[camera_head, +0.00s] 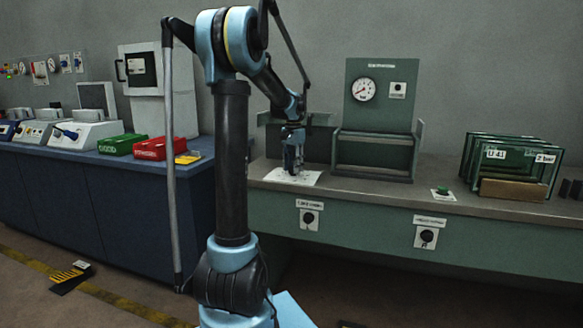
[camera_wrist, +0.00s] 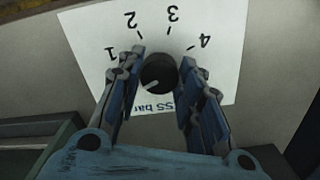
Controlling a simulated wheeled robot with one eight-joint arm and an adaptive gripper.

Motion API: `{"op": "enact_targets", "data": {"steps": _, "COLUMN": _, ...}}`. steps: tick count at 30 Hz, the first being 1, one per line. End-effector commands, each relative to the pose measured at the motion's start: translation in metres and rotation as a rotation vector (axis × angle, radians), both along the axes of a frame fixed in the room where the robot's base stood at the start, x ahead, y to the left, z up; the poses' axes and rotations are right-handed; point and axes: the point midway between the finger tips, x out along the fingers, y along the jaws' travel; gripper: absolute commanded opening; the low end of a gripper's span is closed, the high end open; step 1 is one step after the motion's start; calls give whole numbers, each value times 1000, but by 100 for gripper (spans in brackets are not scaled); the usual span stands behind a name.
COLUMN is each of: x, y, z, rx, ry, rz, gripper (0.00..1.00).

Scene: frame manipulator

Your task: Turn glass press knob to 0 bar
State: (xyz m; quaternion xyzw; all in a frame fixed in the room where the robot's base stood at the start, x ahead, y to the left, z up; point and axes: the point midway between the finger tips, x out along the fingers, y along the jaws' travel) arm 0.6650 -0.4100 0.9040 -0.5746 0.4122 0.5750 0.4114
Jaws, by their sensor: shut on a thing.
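The round black press knob (camera_wrist: 159,73) sits on a white dial plate (camera_wrist: 85,30) in the wrist view. Its light pointer mark faces the lower left of the picture. The numbers 1 to 4 show around the knob from left to right, and part of a "bar" label shows below it. No 0 is visible; my left finger covers part of the plate. My gripper (camera_wrist: 165,56) is shut on the knob, one finger on each side. In the head view my gripper (camera_head: 292,164) points down at the white plate (camera_head: 310,179) on the green bench.
A green press frame with a pressure gauge (camera_head: 364,89) stands right of my gripper. Glass panes (camera_head: 510,165) stand on the bench at the right, a green button (camera_head: 442,190) before them.

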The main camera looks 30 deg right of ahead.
Motion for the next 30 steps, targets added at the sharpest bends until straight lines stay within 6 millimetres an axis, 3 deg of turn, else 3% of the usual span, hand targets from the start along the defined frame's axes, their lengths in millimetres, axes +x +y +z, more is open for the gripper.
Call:
{"op": "enact_targets", "data": {"steps": 9, "x": 3, "y": 0, "z": 0, "rx": 0, "ry": -5, "rz": 4, "gripper": 10}}
{"op": "enact_targets", "data": {"steps": 10, "x": 3, "y": 0, "z": 0, "rx": 0, "ry": -5, "rz": 4, "gripper": 36}}
{"op": "enact_targets", "data": {"steps": 12, "x": 3, "y": 1, "z": 0, "rx": 1, "ry": -5, "rz": 4, "gripper": 52}}
{"op": "enact_targets", "data": {"steps": 13, "x": 3, "y": 1, "z": 0, "rx": 0, "ry": -4, "rz": 4, "gripper": 54}}
{"op": "enact_targets", "data": {"steps": 24, "x": 1, "y": 0, "z": 2, "rx": 1, "ry": -2, "rz": 2, "gripper": 54}}
{"op": "enact_targets", "data": {"steps": 30, "x": 1, "y": 0, "z": 23, "rx": 0, "ry": -1, "rz": 2, "gripper": 54}}
